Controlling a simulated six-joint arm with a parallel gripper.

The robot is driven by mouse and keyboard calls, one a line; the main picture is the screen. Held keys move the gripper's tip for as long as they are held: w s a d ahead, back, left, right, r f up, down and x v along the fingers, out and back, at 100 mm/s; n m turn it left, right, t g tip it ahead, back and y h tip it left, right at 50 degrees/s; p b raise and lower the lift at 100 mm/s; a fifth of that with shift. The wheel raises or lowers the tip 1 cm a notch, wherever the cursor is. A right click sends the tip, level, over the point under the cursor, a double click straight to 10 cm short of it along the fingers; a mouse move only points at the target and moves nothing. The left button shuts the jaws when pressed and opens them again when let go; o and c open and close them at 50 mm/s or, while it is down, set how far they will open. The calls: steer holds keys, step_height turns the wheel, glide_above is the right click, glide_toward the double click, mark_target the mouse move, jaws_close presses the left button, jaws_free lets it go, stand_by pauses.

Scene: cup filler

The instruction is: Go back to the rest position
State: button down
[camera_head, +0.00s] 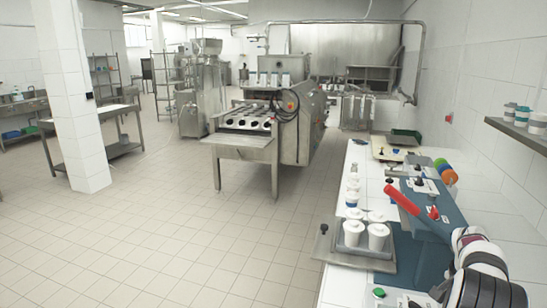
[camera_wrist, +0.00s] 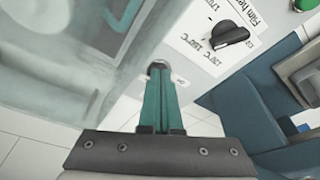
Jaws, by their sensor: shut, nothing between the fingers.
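My gripper (camera_wrist: 158,70) shows in the wrist view with its two teal fingers together and nothing between them. Its tips are in front of a light panel with a black dial knob (camera_wrist: 230,35) and printed temperature marks. The fingers appear apart from the knob, but I cannot judge the depth. In the head view I cannot make out the gripper. There, a blue machine (camera_head: 437,208) with a red lever (camera_head: 402,198) stands on the white counter (camera_head: 345,285). White cups (camera_head: 378,237) sit in a metal holder in front of it.
Coloured rolls (camera_head: 446,172) stand behind the lever. A shelf (camera_head: 520,133) with cups is on the right wall. A steel machine (camera_head: 300,125) stands across the floor. The tiled floor (camera_head: 200,235) left of the counter is clear.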

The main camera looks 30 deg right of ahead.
steer(key=w+a+r+n+t, duration=0.3)
steer(key=w+a+r+n, duration=0.2)
steer(key=w+a+r, duration=0.85)
steer(key=a+r+n+t+y, duration=0.1)
steer(key=a+r+n, duration=0.15)
steer(key=a, duration=0.95)
steer(key=a+r+n+t, duration=0.2)
steer(key=a+n, duration=0.1)
steer(key=a, duration=0.8)
steer(key=s+a+f+n+t+y, duration=0.1)
steer(key=s+a+n+y, duration=0.15)
steer(key=s+a, duration=0.45)
steer(key=s+a+f+n+t+y, duration=0.1)
steer(key=s+a+n, duration=0.25)
steer(key=a, duration=0.65)
steer(key=s+f+m+g, duration=0.1)
steer(key=s+f+g, duration=0.6)
steer(key=s, duration=0.3)
steer(key=shift+a+f, duration=0.3)
steer(key=shift+f, duration=0.5)
